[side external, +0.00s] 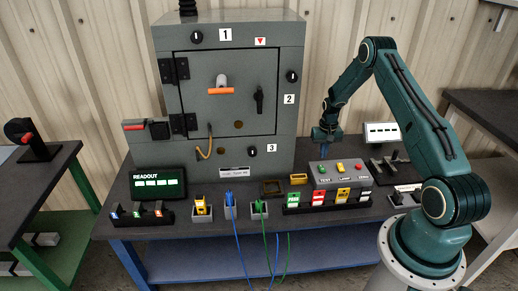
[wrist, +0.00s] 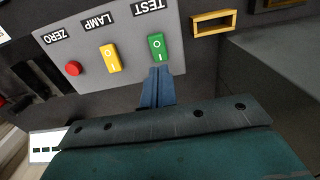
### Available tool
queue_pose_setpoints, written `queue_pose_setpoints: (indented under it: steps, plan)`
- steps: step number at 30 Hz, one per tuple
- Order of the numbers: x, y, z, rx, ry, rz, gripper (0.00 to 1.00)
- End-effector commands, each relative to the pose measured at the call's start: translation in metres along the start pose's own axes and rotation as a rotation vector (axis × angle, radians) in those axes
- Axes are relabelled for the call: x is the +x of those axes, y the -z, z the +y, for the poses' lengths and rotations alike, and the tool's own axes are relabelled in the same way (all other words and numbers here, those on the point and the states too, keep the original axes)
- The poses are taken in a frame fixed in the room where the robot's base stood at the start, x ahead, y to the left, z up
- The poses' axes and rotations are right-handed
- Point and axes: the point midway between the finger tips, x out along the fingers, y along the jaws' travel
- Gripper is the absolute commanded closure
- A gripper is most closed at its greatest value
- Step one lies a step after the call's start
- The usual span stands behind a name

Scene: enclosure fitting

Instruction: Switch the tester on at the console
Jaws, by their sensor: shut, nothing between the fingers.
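The grey console (side external: 338,183) stands on the bench and carries a green TEST rocker, a yellow LAMP rocker and a red ZERO button. In the wrist view the console face (wrist: 130,50) appears upside down. The green TEST rocker (wrist: 157,46) shows O and I marks; I cannot tell which end is pressed in. The yellow LAMP rocker (wrist: 111,58) and red ZERO button (wrist: 73,68) are beside it. My gripper (wrist: 158,72) is shut and empty, its blue tips close to the I end of the green rocker. I cannot tell whether they touch. In the side view my gripper (side external: 323,140) is above the console.
A lit READOUT display (side external: 158,183) showing green dashes stands at the bench's left. The grey enclosure (side external: 225,90) rises behind. Colored blocks (side external: 318,198) sit in a rack before the console. Blue and green cables hang over the front edge. A white display (side external: 381,132) stands right.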

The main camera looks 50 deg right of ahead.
Motion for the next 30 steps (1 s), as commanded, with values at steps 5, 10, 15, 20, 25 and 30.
queue_pose_setpoints:
  steps: [5,10,15,20,25,30]
  plan:
    - [-0.011,0.0,0.0,0.0,0.0,0.001,1.0]
    - [-0.02,0.0,0.0,0.0,0.0,0.001,1.0]
    - [-0.023,0.0,0.0,0.0,0.0,0.0,1.0]
    - [-0.023,0.0,0.0,0.0,0.0,0.0,1.0]
    - [-0.025,0.0,-0.001,-0.001,0.0,0.001,1.0]
    - [-0.039,0.0,-0.008,-0.017,0.001,0.012,1.0]
